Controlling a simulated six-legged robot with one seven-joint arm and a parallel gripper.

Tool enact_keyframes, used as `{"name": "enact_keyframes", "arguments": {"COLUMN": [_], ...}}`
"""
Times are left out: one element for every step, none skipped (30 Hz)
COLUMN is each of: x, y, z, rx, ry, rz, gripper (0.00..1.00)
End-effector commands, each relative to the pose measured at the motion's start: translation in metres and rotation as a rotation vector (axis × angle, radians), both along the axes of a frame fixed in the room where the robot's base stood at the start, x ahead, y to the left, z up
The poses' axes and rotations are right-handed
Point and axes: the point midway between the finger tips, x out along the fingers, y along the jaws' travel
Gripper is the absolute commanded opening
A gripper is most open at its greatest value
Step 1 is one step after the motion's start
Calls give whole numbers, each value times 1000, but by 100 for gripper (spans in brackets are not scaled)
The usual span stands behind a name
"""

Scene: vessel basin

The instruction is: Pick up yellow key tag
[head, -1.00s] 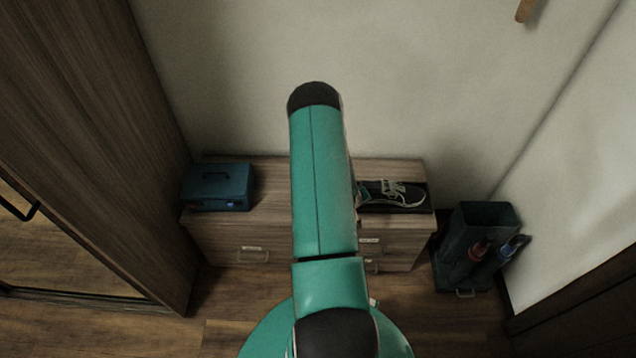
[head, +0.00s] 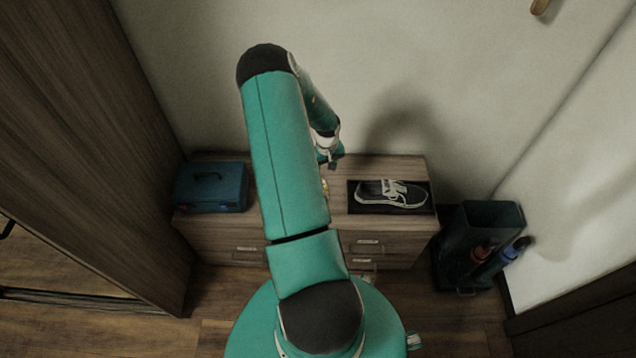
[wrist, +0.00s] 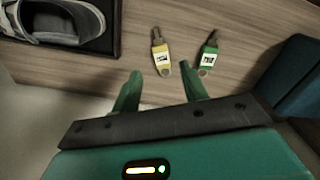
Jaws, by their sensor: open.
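The yellow key tag (wrist: 161,56), with a key and a white label, lies on the wooden cabinet top in the wrist view. A sliver of it shows beside my arm in the head view (head: 325,187). A green key tag (wrist: 208,57) lies to its right in the wrist view, apart from it. My gripper (wrist: 157,83) is open and empty, its fingertips just short of the yellow tag in the picture, which shows between them. In the head view my gripper (head: 331,158) is over the cabinet's back edge, partly hidden by my arm.
A shoe (head: 390,193) sits on a black tray (head: 353,206) at the cabinet's right. A blue box (head: 212,188) stands at the left end. A dark bin (head: 490,217) with umbrellas is on the floor at right. The wall (head: 400,80) rises close behind the cabinet (head: 209,239).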

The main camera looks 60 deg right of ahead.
Motion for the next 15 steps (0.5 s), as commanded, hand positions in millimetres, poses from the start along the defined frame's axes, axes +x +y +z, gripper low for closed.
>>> {"name": "enact_keyframes", "arguments": {"x": [-3, -4, -5, -6, -6, -7, -7, -7, -7, -7, -7, -7, -7, -6, -6], "y": [0, 1, 1, 2, 3, 3, 3, 4, 4, 4, 4, 4, 4, 4, 3], "z": [-4, -8, -14, -19, -25, -33, -39, -45, -53, -59, -64, -70, -74, -78, -81], "rx": [3, 4, 5, 5, 5, 5, 5, 5, 5, 4, 4, 2, 2, 2, 1], "ry": [1, 2, 3, 2, 3, 3, 3, 3, 3, 3, 3, 3, 3, 2, 2], "rz": [-5, -6, -6, -7, -7, -7, -7, -7, -6, -6, -7, -6, -6, -5, -5], "gripper": [44, 44, 44, 44, 44, 44, 44, 44, 44, 44, 44, 44, 44, 44, 44]}}
